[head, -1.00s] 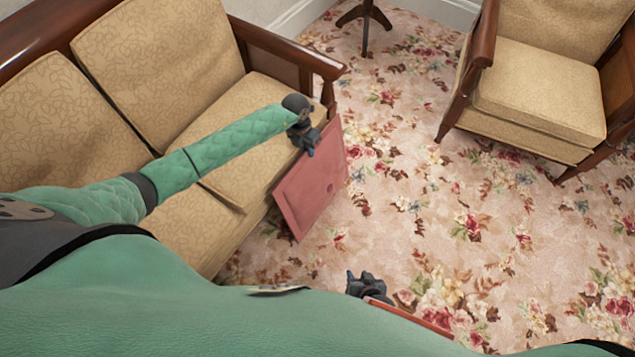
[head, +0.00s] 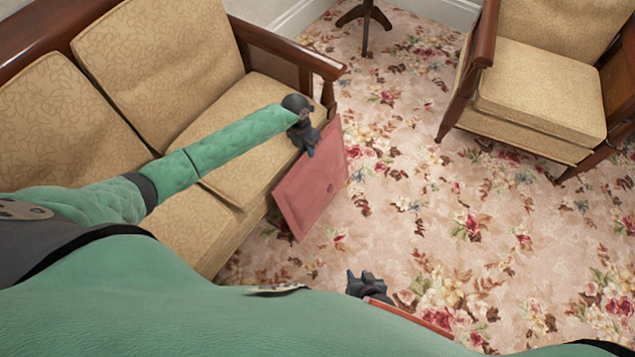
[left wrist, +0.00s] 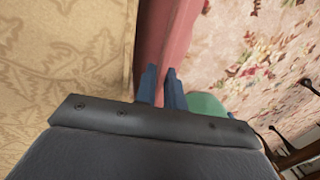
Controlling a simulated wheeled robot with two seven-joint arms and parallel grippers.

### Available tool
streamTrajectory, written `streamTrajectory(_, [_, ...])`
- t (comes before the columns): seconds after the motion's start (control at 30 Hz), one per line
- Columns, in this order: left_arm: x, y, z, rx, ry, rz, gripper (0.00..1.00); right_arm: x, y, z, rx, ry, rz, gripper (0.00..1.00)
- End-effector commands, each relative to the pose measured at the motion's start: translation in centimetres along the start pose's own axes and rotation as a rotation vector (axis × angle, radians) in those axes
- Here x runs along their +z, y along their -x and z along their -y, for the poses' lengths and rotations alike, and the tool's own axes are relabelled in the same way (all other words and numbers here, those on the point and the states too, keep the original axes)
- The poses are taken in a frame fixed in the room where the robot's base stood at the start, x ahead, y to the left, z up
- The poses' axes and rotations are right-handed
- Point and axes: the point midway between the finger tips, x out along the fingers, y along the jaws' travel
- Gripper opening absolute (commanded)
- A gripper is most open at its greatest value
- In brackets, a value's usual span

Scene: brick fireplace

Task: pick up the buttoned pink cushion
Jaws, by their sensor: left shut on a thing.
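The pink cushion (head: 312,184) is square, with a button near its middle right. It hangs tilted beside the sofa's front right corner, above the carpet. My left gripper (head: 312,150) is shut on its upper edge. In the left wrist view the two fingers (left wrist: 164,88) close on the cushion's pink edge (left wrist: 165,35). My right gripper (head: 362,281) is low in the head view, over the carpet and apart from the cushion. Its fingers are too small and partly hidden to tell open from shut.
The beige patterned sofa (head: 215,228) with wooden arms stands at the left, close to the cushion. A matching armchair (head: 540,95) stands at the upper right. A dark wooden stand (head: 364,22) is at the top. Floral carpet (head: 420,200) between them is clear.

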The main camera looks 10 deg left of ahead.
Motion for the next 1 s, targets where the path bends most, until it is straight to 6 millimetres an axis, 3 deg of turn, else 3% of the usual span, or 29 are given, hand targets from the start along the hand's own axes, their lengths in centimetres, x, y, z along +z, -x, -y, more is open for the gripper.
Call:
streamTrajectory(0.27, [0.1, 0.2, 0.2, 0.0, -0.001, 0.001, 0.0, 0.0, 0.0, 0.0, 0.0, 0.0, 0.0, 0.36])
streamTrajectory(0.47, [0.1, 1.4, 1.9, 0.0, -0.003, 0.003, 0.0, 0.1, 0.1, 0.1, 0.0, 0.0, 0.002, 0.36])
streamTrajectory(1.0, [0.1, 4.4, 12.7, 0.0, -0.002, 0.002, 0.0, 0.3, -0.1, 0.0, 0.0, -0.001, 0.002, 0.36])
